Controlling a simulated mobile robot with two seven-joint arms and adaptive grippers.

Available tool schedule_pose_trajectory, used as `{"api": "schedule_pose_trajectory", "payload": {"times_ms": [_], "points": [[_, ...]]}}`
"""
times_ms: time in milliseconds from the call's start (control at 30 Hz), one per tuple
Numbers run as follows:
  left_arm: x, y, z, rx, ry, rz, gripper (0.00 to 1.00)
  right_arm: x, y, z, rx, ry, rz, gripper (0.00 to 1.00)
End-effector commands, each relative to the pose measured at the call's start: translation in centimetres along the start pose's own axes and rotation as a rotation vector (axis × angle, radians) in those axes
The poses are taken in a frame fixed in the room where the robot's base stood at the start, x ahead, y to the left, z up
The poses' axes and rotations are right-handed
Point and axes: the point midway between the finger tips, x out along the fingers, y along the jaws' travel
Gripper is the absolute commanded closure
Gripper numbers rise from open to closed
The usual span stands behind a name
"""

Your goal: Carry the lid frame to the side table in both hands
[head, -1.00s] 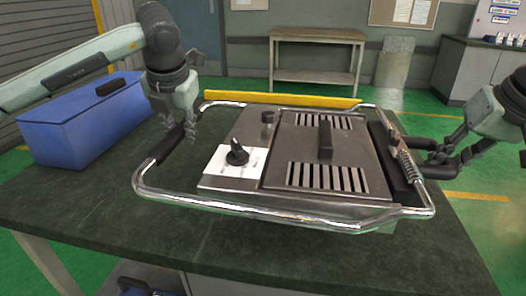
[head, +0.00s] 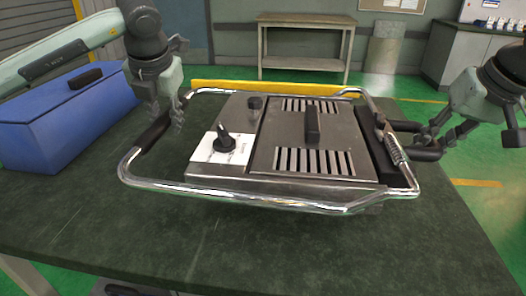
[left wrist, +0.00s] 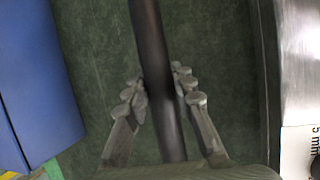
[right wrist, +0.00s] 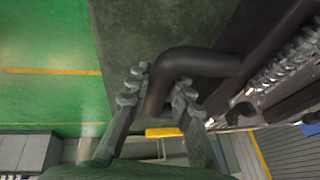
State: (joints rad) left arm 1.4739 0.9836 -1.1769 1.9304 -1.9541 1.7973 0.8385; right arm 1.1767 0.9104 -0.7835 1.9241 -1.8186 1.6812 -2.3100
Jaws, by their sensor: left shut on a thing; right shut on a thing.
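The lid frame (head: 250,200) is a chrome tube loop with black side grips around a steel plate with slotted vents, a black handle and a black knob on a white label. It is over the dark green table (head: 230,245); I cannot tell how much gap there is below it. My left gripper (head: 170,118) is shut on the left black grip, also seen in the left wrist view (left wrist: 150,45). My right gripper (head: 432,142) is shut around the bent black handle at the right side, seen in the right wrist view (right wrist: 205,62). A tan-topped table (head: 305,20) stands against the back wall.
A blue box (head: 60,125) with a black handle stands on the table left of my left gripper. A yellow bar (head: 275,88) runs behind the lid frame. A grey cabinet (head: 470,65) stands at the back right. Green floor lies open between the tables.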

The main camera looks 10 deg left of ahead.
Motion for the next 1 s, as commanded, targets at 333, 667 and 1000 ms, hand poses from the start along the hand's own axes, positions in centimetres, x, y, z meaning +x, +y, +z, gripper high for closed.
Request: {"api": "schedule_pose_trajectory", "payload": {"times_ms": [333, 667, 1000], "points": [[0.5, 0.0, 0.0, -0.005, -0.011, 0.001, 1.00, 0.4, 0.2, 0.0, 0.001, 0.012, -0.002, 1.00], [2.2, -0.3, -0.7, -0.005, -0.011, 0.001, 1.00, 2.1, 0.5, 0.7, 0.001, 0.012, -0.002, 1.00], [4.0, -0.7, -1.4, -0.005, -0.011, 0.001, 1.00, 3.9, 0.9, 1.4, 0.001, 0.012, -0.002, 1.00]]}}
